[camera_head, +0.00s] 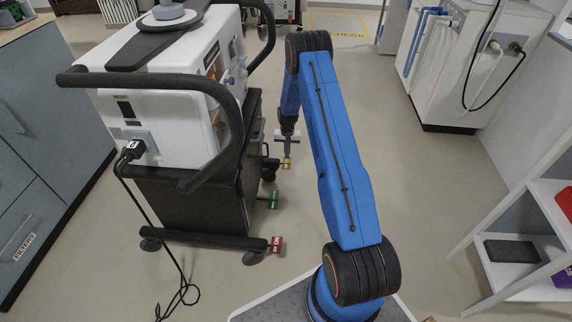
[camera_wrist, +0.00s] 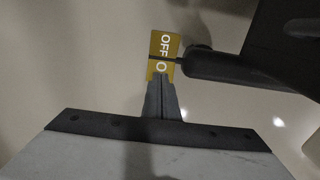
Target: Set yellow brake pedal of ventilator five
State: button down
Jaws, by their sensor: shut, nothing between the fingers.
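The ventilator (camera_head: 165,95) is a white unit on a dark wheeled cart at the left in the head view. Its yellow pedal (camera_head: 287,163) sticks out low at the cart's far side. My gripper (camera_head: 287,152) is shut and empty, pointing down at the yellow pedal. In the wrist view its fingertips (camera_wrist: 161,78) overlap the pedal's near edge; I cannot tell whether they touch it. The unit's number is not readable.
A green pedal (camera_head: 274,198) and a red pedal (camera_head: 276,246) stick out nearer on the same cart. A black cable (camera_head: 150,215) hangs from the ventilator to the floor. A white shelf (camera_head: 530,240) stands at right, another white machine (camera_head: 470,60) behind. Floor between is clear.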

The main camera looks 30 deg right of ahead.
jog(key=shift+s+a+f, duration=0.1)
jog(key=shift+f, duration=0.45)
jog(key=shift+r, duration=3.55)
